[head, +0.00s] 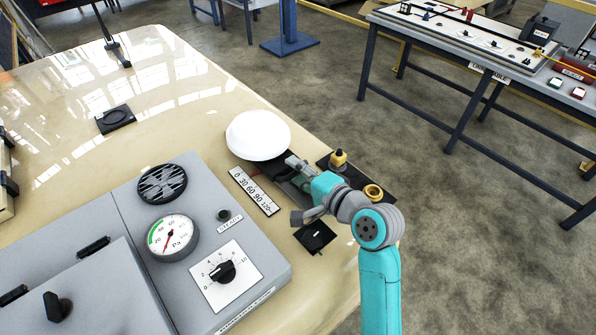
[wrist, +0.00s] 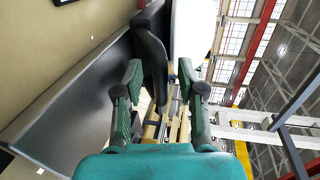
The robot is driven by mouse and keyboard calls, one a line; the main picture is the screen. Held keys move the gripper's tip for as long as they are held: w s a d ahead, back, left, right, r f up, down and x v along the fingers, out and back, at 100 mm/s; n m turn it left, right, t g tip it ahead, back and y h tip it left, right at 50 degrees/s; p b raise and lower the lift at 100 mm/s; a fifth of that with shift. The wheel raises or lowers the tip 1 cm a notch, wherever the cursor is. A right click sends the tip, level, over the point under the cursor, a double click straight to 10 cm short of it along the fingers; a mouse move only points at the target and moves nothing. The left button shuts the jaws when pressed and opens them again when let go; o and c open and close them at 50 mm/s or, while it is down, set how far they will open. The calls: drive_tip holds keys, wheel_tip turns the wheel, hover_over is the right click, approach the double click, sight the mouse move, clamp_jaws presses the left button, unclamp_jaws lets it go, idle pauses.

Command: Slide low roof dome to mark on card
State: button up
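The low white dome (head: 258,135) sits on the cream roof surface, just beyond my gripper in the head view. The card (head: 254,191) is a white strip with a scale from 0 to 120, lying in front of the dome beside the grey box. My gripper (head: 294,163) is low over the surface at the dome's near right side. In the wrist view my gripper (wrist: 160,72) has its fingers apart, with a dark curved part (wrist: 151,48) between them and a gap at the right finger. A white area beyond, probably the dome (wrist: 190,30), is partly hidden.
The grey control box (head: 130,250) with gauge and dial stands left of my arm. A dark tray with a yellow-topped part (head: 338,158) and a brass ring (head: 373,192) lies right of my gripper. A small black plate (head: 315,237) is nearer.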

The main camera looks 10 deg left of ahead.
drive_tip(key=shift+d, duration=0.1)
drive_tip(key=v, duration=1.2)
idle(0.4)
